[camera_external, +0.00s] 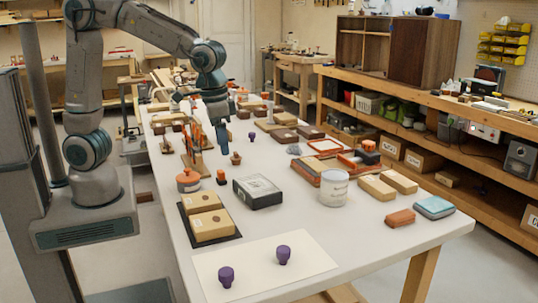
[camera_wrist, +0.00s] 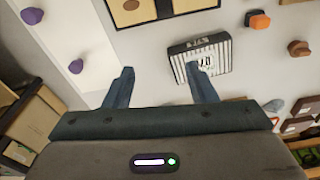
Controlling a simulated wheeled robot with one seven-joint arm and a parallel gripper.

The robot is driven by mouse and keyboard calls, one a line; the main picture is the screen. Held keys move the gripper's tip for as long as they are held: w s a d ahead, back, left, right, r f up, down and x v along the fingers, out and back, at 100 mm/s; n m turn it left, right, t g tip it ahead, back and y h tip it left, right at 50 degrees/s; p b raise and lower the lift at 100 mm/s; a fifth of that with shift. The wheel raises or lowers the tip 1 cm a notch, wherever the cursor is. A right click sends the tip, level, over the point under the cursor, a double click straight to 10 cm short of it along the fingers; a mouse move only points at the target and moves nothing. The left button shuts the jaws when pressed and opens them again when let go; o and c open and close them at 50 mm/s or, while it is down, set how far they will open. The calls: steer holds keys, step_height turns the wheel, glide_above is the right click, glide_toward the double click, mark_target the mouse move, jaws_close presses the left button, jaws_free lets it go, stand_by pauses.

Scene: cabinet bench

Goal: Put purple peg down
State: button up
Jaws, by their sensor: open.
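Two purple pegs stand apart on a white sheet (camera_external: 250,276) at the near end of the table. In the external view one is at the front left (camera_external: 226,277) and the other right of it (camera_external: 283,254). Both also show at the upper left of the wrist view, one at the edge (camera_wrist: 32,15) and one lower (camera_wrist: 75,66). A third small purple piece (camera_external: 252,136) stands farther back on the table. My gripper (camera_external: 222,134) is above the table's middle, away from the sheet. In the wrist view its fingers (camera_wrist: 161,76) are spread with nothing between them.
A black box with a striped label (camera_external: 258,192) lies mid-table. The sheet has bare room around the pegs.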

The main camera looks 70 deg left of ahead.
steer(key=s+a, duration=0.5)
steer(key=a, duration=0.6)
steer(key=s+a+f+n+t, duration=0.1)
steer(key=s+a, duration=0.5)
steer(key=a, duration=0.6)
steer(key=shift+s, duration=0.15)
